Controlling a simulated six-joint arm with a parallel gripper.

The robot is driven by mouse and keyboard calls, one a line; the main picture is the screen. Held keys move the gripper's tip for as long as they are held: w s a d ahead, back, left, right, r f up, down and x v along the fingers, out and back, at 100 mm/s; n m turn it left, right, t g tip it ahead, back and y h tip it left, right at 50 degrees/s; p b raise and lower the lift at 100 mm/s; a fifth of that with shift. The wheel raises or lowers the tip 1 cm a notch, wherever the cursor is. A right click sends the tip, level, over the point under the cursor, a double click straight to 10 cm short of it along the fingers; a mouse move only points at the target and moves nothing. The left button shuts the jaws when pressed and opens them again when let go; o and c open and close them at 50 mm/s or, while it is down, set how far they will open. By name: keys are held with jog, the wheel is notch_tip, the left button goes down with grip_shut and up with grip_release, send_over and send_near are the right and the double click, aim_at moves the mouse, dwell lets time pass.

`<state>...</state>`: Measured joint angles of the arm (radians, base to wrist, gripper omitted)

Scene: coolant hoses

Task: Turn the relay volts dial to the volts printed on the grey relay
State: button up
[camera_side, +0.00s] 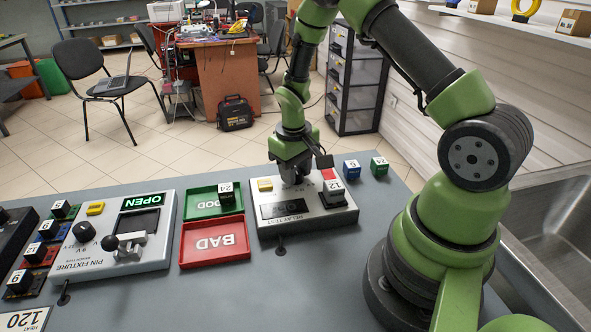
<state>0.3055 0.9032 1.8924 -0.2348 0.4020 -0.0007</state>
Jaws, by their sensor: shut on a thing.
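My gripper (296,176) points down over the relay test box (274,230), a pale box with a dark display panel. Its jaws are shut on the relay volts dial, at the top middle of the box. They hide most of the dial, so its pointer setting cannot be read. A dark grey relay (333,198) with 12 printed on its white top sits on the right part of the box. The display (285,209) is dark, and its figures are too small to read.
A green GOOD tray (200,205) holds a dark relay marked 24 (227,198); a red BAD tray (214,243) is empty. A blue relay marked 6 (351,172) and a green one marked 24 (379,169) stand behind right. The pin fixture (100,258) is left.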

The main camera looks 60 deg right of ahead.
jog(key=o, duration=0.9)
jog(key=shift+o, duration=0.2)
jog(key=shift+r, duration=0.1)
jog(key=r, duration=0.9)
jog(key=shift+a, duration=0.2)
jog(key=shift+r, duration=0.4)
jog(key=s+a+r+t, duration=0.2)
jog(key=a+r, duration=0.1)
jog(key=r, duration=0.3)
jog(key=s+a+r+t, duration=0.2)
jog(key=s+a+r, duration=0.15)
jog(key=r, duration=0.25)
jog(key=s+a+r+t+y, duration=0.2)
jog(key=s+a+r, duration=0.3)
jog(key=s, duration=0.4)
jog(key=shift+s+a+m+t+y, duration=0.3)
jog(key=shift+a+m+t, duration=0.1)
jog(key=shift+t, duration=0.3)
